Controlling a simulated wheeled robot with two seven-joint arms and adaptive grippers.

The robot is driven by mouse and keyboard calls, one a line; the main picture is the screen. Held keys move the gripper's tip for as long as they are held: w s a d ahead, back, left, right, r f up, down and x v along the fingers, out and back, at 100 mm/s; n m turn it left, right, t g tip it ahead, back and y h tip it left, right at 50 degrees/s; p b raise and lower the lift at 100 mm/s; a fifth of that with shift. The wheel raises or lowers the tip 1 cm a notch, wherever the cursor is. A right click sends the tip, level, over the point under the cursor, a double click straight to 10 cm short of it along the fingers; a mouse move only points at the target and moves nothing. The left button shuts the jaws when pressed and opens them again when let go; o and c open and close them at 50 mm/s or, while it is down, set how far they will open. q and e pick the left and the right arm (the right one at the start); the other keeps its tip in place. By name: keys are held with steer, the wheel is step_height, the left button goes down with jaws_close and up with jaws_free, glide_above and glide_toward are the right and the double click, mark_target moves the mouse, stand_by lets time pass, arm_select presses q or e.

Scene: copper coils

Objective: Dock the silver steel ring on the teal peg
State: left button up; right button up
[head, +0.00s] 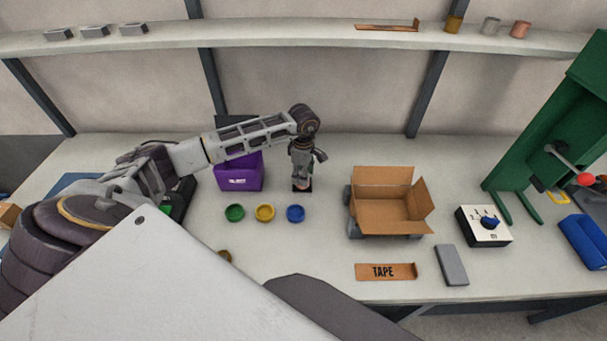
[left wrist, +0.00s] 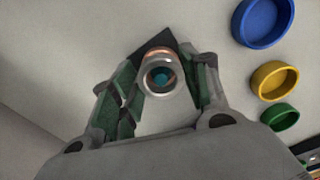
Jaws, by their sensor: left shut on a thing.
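The silver steel ring (left wrist: 148,90) is between the fingers of my left gripper (left wrist: 163,70) in the left wrist view, and the gripper is shut on it. The round teal peg end (left wrist: 161,77) shows inside the ring's hole. A copper-coloured ring (left wrist: 154,53) shows just beyond the silver one. I cannot tell how far down the peg the silver ring sits. A dark square base (left wrist: 152,42) lies beneath. In the head view my left gripper (head: 302,176) points down over this base (head: 302,188) and hides the ring and peg. My right gripper is out of view.
Green (head: 235,212), yellow (head: 265,212) and blue (head: 296,213) dishes lie in front of the gripper. A purple bin (head: 239,178) stands left, an open cardboard box (head: 390,212) right. A cardboard piece marked TAPE (head: 385,271) lies near the front edge.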

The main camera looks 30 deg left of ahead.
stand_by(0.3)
arm_select(q)
steer(key=shift+f+b, duration=0.5)
steer(key=shift+f, duration=0.1)
stand_by(0.5)
steer(key=o, duration=0.8)
steer(key=shift+o, duration=0.2)
steer(key=shift+r, duration=0.15)
steer(key=shift+r+p, duration=0.75)
steer(key=shift+r, duration=0.45)
steer(key=shift+r+p, duration=1.15)
steer(key=shift+r, duration=1.25)
step_height(320, 180, up, 4)
steer(key=shift+f+p, duration=0.2)
steer(key=shift+p, duration=0.65)
